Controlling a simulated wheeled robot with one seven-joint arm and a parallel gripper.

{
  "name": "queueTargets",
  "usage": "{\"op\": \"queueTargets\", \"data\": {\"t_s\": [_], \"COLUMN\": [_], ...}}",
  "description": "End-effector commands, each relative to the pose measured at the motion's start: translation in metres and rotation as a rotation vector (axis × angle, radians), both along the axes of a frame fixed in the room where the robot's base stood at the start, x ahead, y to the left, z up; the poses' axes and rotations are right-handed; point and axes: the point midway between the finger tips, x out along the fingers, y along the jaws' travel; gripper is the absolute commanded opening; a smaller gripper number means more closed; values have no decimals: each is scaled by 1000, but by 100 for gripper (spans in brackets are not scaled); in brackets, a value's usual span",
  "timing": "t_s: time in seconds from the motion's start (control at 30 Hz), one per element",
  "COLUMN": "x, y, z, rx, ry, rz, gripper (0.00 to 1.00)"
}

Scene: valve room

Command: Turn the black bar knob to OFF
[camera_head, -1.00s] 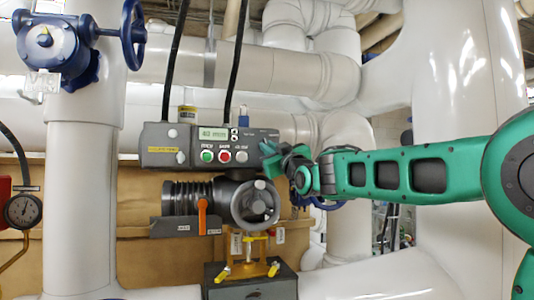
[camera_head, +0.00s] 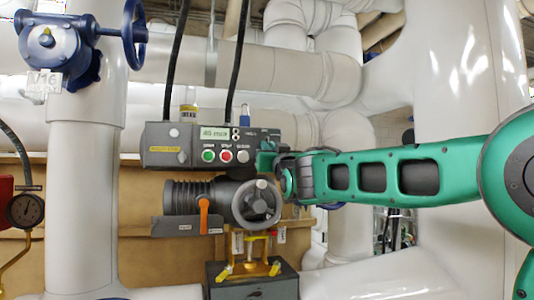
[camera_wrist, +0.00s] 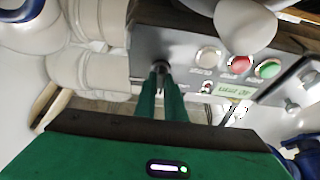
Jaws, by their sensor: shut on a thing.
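The grey control box (camera_head: 160,158) hangs on the pipework at the centre of the head view, with a small display and a row of buttons. My gripper (camera_head: 267,158) is at the box's right end. In the wrist view its green fingers (camera_wrist: 162,72) are close together, shut on the black bar knob (camera_wrist: 161,66) on the panel. Only a small dark part of the knob shows between the fingertips, and my gripper covers it in the head view. I cannot read the knob's position or any OFF mark.
Green (camera_head: 208,155) and red (camera_head: 226,156) buttons and a pale one sit left of my gripper. A grey handwheel (camera_head: 262,207) and an orange lever (camera_head: 204,216) are just below the box. Black cables (camera_head: 174,60) rise above it. Large white pipes surround the area.

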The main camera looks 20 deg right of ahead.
Motion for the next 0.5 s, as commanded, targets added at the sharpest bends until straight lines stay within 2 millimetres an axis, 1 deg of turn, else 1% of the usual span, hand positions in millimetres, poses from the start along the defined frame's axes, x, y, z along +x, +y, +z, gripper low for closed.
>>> {"op": "queueTargets", "data": {"t_s": [0.03, 0.13, 0.17, 0.2, 0.23, 0.5], "x": [2, 2, 2, 1, 1, 0], "y": [1, 1, 1, 1, 1, 0], "z": [-4, -4, -4, -4, -4, -2], "rx": [-1, -2, -2, -2, -1, -1], "ry": [9, 9, 9, 9, 8, 3], "rz": [2, 1, 1, 1, 1, 1], "gripper": [0, 0, 12, 22, 28, 28]}}
